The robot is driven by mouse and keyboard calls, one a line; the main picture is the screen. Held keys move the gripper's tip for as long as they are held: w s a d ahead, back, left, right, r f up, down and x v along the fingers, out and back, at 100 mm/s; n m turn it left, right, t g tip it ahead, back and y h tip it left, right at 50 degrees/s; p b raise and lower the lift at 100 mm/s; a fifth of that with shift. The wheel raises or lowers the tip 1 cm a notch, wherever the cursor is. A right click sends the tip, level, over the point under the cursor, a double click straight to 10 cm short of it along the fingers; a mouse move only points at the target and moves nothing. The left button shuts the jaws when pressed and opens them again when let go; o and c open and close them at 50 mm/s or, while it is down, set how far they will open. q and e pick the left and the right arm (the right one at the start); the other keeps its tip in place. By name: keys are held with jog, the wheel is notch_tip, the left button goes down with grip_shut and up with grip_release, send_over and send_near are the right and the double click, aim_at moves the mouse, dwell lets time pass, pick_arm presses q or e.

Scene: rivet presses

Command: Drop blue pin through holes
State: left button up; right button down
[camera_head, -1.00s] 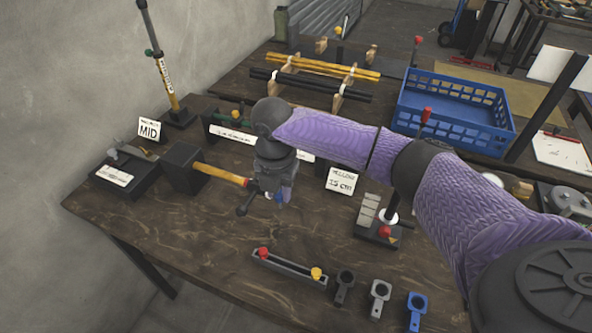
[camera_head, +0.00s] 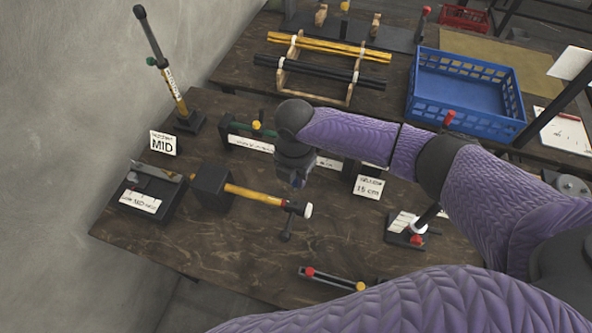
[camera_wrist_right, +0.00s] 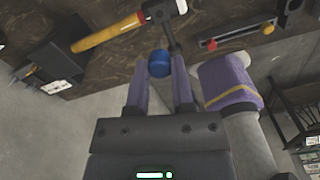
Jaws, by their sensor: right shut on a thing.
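My right gripper (camera_head: 296,183) comes in from the right and points down over the middle of the table. In the right wrist view its fingertips (camera_wrist_right: 159,78) are closed around a round blue piece (camera_wrist_right: 159,63), which looks like the head of the blue pin. The pin's shank and lower end are hidden. In the head view the gripper is just behind the head of a yellow-handled hammer (camera_head: 255,195). The hammer also shows beyond the fingertips in the wrist view (camera_wrist_right: 105,35). I cannot make out any holes for the pin. My left gripper is not in view.
A black block (camera_head: 212,186) stands at the hammer handle's left end. A "MID" card (camera_head: 163,143) and a "15 cm" card (camera_head: 368,187) stand on the table. A slotted bar with red and yellow knobs (camera_head: 335,280) lies near the front. A blue crate (camera_head: 465,90) is behind.

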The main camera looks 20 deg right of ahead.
jog(key=shift+r, duration=0.1)
notch_tip(320, 180, down, 6)
jog(key=b, duration=0.3)
jog(key=shift+r+b, duration=0.25)
jog(key=shift+b, duration=0.1)
jog(key=shift+f, duration=0.25)
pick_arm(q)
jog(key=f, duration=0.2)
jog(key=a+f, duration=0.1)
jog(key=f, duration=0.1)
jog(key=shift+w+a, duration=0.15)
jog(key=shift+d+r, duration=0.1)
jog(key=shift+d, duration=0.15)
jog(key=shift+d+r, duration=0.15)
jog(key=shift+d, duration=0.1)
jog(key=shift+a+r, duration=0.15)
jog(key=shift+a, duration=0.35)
